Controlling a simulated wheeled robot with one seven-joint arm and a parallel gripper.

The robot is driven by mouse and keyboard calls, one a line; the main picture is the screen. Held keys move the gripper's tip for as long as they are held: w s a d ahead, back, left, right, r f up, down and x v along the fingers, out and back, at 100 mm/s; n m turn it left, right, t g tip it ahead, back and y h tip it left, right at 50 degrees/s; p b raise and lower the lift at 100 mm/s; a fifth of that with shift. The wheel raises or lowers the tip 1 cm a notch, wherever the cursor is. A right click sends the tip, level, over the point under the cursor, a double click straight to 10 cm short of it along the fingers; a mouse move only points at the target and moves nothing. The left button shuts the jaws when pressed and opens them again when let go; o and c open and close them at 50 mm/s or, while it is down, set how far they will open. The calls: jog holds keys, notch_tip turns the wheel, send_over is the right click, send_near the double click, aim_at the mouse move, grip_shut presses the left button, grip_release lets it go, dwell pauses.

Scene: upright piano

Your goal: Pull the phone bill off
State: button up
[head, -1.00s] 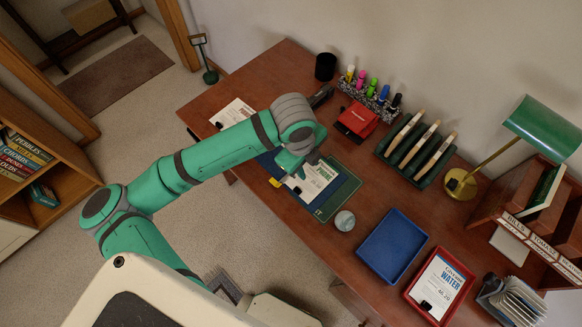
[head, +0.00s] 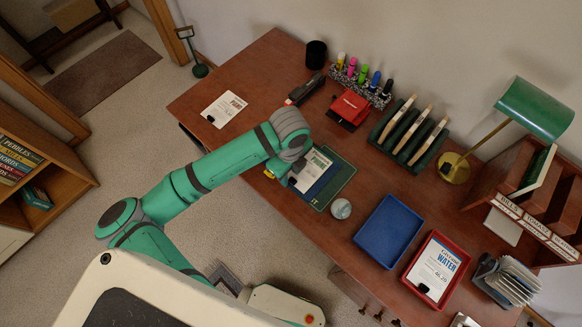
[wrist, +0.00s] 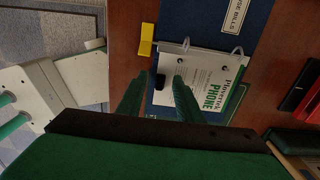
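The phone bill (head: 314,168) is a white sheet with green "PHONE" lettering, lying on a blue ring binder (head: 326,181) near the desk's front edge. In the wrist view, the bill (wrist: 197,84) lies by two metal rings on the binder (wrist: 208,22), with a black clip (wrist: 160,82) at one end. My gripper (wrist: 160,80) is open, its two green fingers apart with the clip showing between their tips. I cannot tell whether the fingers touch the paper. In the head view my wrist hides the fingertips and part of the bill.
A yellow tab (wrist: 146,40) sticks out beside the binder. A glass-like round paperweight (head: 341,208), a blue tray (head: 390,238) and a red tray (head: 436,268) with a water bill stand to the right. Another bill (head: 224,109) lies at the left.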

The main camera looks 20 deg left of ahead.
jog(key=shift+f, duration=0.6)
grip_shut()
jog(key=shift+r, duration=1.5)
jog(key=shift+s+r, duration=0.1)
jog(key=shift+r, duration=0.05)
jog(key=shift+r, duration=0.15)
